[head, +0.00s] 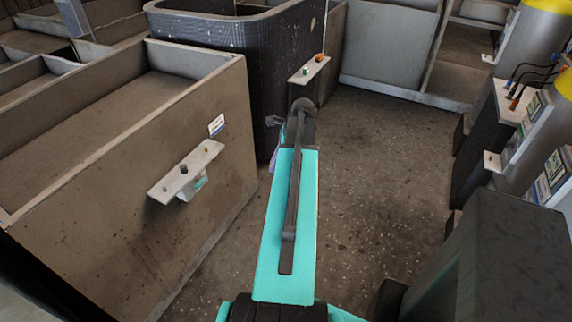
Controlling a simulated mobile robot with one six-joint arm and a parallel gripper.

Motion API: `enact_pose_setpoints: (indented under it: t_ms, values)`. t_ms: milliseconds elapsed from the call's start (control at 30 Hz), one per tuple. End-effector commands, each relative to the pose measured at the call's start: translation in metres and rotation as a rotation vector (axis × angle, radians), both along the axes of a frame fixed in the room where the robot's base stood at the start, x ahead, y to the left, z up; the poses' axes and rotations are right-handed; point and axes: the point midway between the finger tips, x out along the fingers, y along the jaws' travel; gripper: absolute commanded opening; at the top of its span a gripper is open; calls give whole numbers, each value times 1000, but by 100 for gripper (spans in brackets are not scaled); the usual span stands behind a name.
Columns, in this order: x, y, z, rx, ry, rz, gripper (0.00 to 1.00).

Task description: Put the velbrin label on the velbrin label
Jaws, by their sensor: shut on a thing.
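My gripper (275,121) is mostly hidden behind my own teal arm, over the floor beside the bin wall. Only a small grey part of it shows. A thin lilac thing (273,161) peeks out at the arm's left edge and seems to be what it holds; its face is hidden. A small white and blue label (216,125) is on the brown bin wall at the left, above a shelf. Labels also show on the cylinders at the right, one upper (555,165) and one lower (540,188). I cannot read which label is velbrin.
A pale shelf (186,171) with knobs juts from the bin wall (110,200). A second shelf (309,70) sits by the dark ribbed tub (215,70). Dark boxes and yellow-topped cylinders crowd the right. The speckled floor (385,165) between is clear.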

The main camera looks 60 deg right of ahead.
Motion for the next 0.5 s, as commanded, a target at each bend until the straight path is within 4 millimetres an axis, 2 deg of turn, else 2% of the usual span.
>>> enact_pose_setpoints:
  t_ms: [267, 500]
  values:
    - [60, 32, 9, 1, 0, 113, 1]
    - [120, 74, 18, 0, 0, 238, 1]
